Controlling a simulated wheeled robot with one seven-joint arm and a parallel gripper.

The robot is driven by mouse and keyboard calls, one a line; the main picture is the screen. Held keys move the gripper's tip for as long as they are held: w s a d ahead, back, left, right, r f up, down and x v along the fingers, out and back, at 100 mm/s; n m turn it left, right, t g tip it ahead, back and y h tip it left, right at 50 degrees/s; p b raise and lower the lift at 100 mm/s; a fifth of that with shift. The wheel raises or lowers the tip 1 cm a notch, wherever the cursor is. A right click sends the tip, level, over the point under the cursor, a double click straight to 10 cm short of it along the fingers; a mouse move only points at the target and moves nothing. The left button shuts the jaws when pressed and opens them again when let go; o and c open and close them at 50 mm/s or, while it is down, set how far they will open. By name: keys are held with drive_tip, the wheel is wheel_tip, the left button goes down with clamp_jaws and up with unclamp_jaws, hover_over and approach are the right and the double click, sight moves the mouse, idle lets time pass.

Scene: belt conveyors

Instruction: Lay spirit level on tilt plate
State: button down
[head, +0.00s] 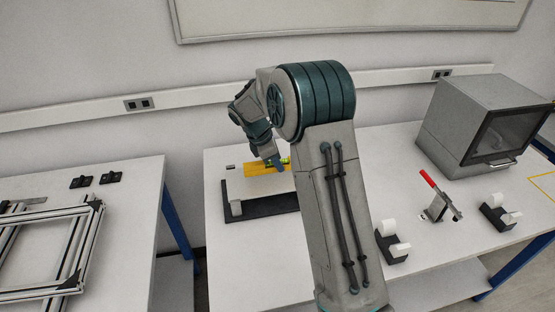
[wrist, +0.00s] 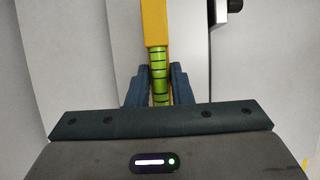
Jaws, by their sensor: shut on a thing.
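The yellow spirit level (head: 256,170) with a green vial lies roughly flat over the tilt plate. It also shows in the wrist view (wrist: 155,24), running up from between the fingers. My gripper (head: 277,164) is shut on the level at its green vial, one dark finger on each side in the wrist view (wrist: 160,88). The tilt plate (head: 258,187) is a pale plate above a dark base on the white table. I cannot tell whether the level touches the plate. My arm hides the right end of the level and plate.
A dark base with white rollers (head: 393,246), a red-handled clamp (head: 438,203) and a grey box-shaped machine (head: 482,125) stand to the right on the same table. An aluminium frame (head: 50,250) lies on the left table, across a gap.

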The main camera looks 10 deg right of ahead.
drive_tip(key=shift+f+b, duration=0.3)
drive_tip(key=shift+f, duration=0.4)
drive_tip(key=shift+d+f, duration=0.1)
drive_tip(key=shift+f, duration=0.5)
idle(0.7)
drive_tip(key=c, duration=1.2)
unclamp_jaws()
drive_tip(key=b+v, duration=0.1)
drive_tip(key=v, duration=1.2)
drive_tip(key=shift+r+b, duration=0.2)
drive_tip(key=shift+b, duration=0.1)
drive_tip(key=shift+r, duration=0.2)
